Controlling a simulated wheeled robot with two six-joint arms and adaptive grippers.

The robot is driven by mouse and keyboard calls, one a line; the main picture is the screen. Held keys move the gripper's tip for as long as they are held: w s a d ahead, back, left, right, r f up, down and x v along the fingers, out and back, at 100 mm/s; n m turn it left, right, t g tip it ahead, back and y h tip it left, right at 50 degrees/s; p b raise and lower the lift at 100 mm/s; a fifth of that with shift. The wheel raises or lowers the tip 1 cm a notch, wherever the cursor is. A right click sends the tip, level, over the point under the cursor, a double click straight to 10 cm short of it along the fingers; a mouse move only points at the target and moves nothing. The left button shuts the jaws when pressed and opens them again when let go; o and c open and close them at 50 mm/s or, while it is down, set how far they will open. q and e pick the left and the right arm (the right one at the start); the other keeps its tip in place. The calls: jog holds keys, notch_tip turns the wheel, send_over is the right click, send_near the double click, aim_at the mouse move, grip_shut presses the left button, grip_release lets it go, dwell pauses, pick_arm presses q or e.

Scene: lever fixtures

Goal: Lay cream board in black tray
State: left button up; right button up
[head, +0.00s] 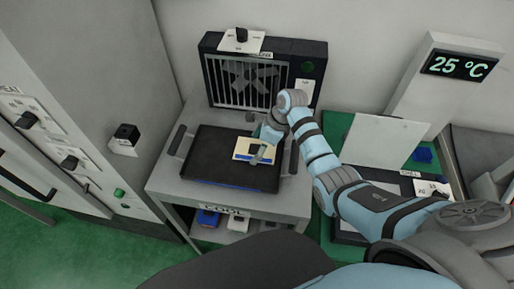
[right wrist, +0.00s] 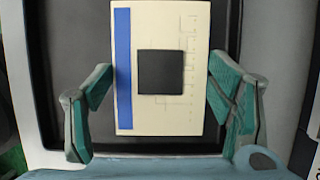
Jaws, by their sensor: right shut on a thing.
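The cream board (head: 242,148) has a blue strip along one edge and a dark square chip on its face. My right gripper (head: 261,152) is shut on it, over the right part of the black tray (head: 212,155). In the right wrist view, the cream board (right wrist: 187,112) sits between the two green-padded fingers of my right gripper (right wrist: 161,72), with the dark tray surface behind it. I cannot tell whether the board touches the tray floor. My left gripper is not in view.
The tray sits on a grey cart (head: 165,187) labelled COOL. A dark fan unit (head: 232,75) stands behind the tray. A grey cabinet (head: 85,60) with knobs is on the left. A white panel (head: 385,140) and a 25 °C display (head: 458,65) are on the right.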

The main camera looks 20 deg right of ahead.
jog(key=shift+w, duration=0.1)
jog(key=o, duration=1.2)
jog(key=p+v, duration=0.2)
jog(key=v, duration=1)
jog(key=shift+r+p, duration=0.1)
jog(key=shift+p, duration=0.25)
jog(key=shift+a, duration=0.1)
